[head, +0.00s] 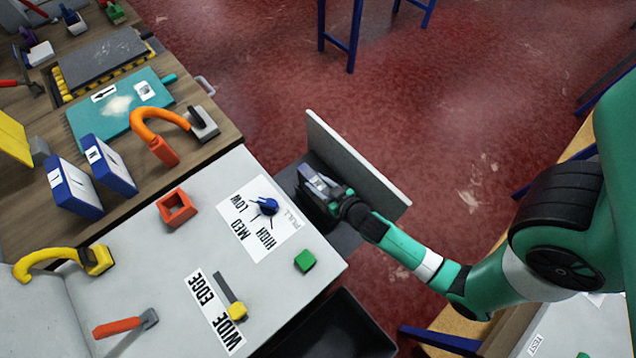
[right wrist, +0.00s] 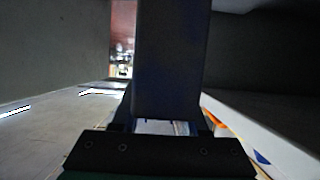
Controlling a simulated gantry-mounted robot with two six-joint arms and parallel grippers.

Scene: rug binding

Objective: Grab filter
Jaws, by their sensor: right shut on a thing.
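My right gripper (head: 326,190) reaches into an open drawer (head: 345,150) on the right side of the white table. It is shut on a dark grey block, which I take to be the filter (right wrist: 172,60). In the right wrist view the block stands tall between the fingers and blocks much of the view. In the head view the gripper covers most of it, so I cannot tell whether it touches the drawer floor. My left gripper is not in view.
The drawer's tall front panel stands right of my gripper. A black bin (head: 335,330) is below. Red floor lies beyond.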

